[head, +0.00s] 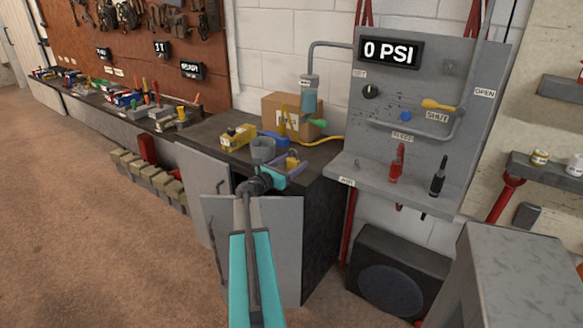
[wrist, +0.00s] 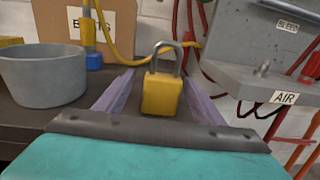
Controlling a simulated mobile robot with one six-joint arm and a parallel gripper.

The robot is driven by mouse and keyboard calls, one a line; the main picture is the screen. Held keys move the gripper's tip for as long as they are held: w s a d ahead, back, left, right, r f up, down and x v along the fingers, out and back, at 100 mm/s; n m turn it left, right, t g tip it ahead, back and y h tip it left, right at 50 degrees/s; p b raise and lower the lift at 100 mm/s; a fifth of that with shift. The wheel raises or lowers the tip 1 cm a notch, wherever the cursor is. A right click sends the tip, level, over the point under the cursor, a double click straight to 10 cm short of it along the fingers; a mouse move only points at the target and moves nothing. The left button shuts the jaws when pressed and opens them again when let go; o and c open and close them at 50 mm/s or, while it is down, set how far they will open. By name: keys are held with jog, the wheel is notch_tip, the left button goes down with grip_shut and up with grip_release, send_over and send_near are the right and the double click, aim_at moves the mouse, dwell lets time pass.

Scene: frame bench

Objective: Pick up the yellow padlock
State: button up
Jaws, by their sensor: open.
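The yellow padlock (wrist: 161,95) with a grey shackle stands upright on the dark bench top in the wrist view. In the head view the padlock (head: 292,162) is small, near the bench's right end. My gripper (wrist: 160,88) is open, with one purple finger on each side of the padlock. Small gaps seem to show between the fingers and the padlock; I cannot tell whether either touches. In the head view my gripper (head: 287,172) is at the bench's front right corner, partly covering the padlock's surroundings.
A grey round bowl (wrist: 42,75) stands just left of the gripper. Behind are a cardboard box (head: 283,112), a yellow hose (head: 322,139) and a blue-and-yellow item (wrist: 91,45). The grey panel with its shelf (head: 415,190) stands close on the right.

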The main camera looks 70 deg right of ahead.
jog(key=c, duration=1.3)
jog(key=shift+r, duration=0.15)
jog(key=shift+c, duration=0.2)
